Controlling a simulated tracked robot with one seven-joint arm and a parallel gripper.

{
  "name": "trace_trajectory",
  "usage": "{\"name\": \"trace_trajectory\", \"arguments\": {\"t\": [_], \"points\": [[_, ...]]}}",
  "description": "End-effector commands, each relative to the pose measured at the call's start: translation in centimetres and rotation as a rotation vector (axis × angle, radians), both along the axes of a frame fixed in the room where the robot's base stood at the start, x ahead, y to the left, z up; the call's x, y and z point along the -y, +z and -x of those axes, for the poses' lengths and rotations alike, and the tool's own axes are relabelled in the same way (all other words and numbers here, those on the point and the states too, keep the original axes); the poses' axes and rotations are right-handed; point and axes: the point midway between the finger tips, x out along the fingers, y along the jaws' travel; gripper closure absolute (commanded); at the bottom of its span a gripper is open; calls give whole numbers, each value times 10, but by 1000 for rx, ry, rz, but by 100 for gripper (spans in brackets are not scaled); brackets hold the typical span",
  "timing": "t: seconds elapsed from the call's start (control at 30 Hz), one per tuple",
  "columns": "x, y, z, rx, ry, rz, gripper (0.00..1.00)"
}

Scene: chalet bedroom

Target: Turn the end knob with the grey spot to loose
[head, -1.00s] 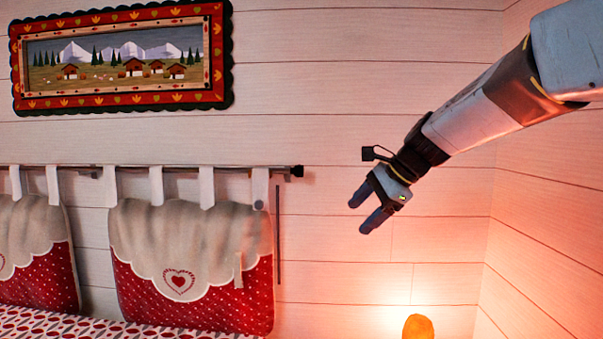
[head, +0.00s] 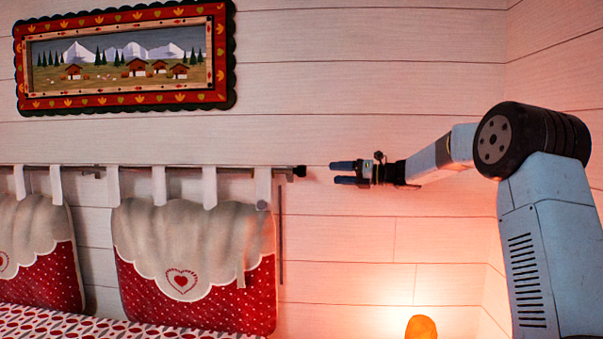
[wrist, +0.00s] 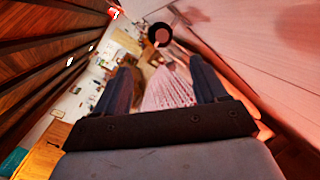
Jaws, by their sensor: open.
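The black end knob (head: 300,171) sits on the right end of the wall rod (head: 230,169). In the wrist view the knob (wrist: 154,34) is a dark round face with a small pale spot on it, just beyond and between my finger ends. My gripper (head: 335,173) is to the right of the knob, pointing left at about its height, with a gap between them. Its two fingers are open and empty; they also show in the wrist view (wrist: 162,68). The knob's turn position cannot be told.
Red and beige cushions (head: 190,262) hang from the rod by white straps (head: 210,187). A framed picture (head: 225,60) is above left. A glowing orange lamp (head: 420,327) stands below. The wall around my gripper is clear.

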Motion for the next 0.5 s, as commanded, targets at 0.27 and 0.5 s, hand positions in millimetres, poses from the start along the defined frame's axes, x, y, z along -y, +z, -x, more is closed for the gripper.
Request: {"name": "trace_trajectory", "arguments": {"t": [0.27, 0.5], "points": [[-10, 0, -11, -32, -3, -38, 28], [-49, 0, -22, -30, -2, -37, 28]]}}
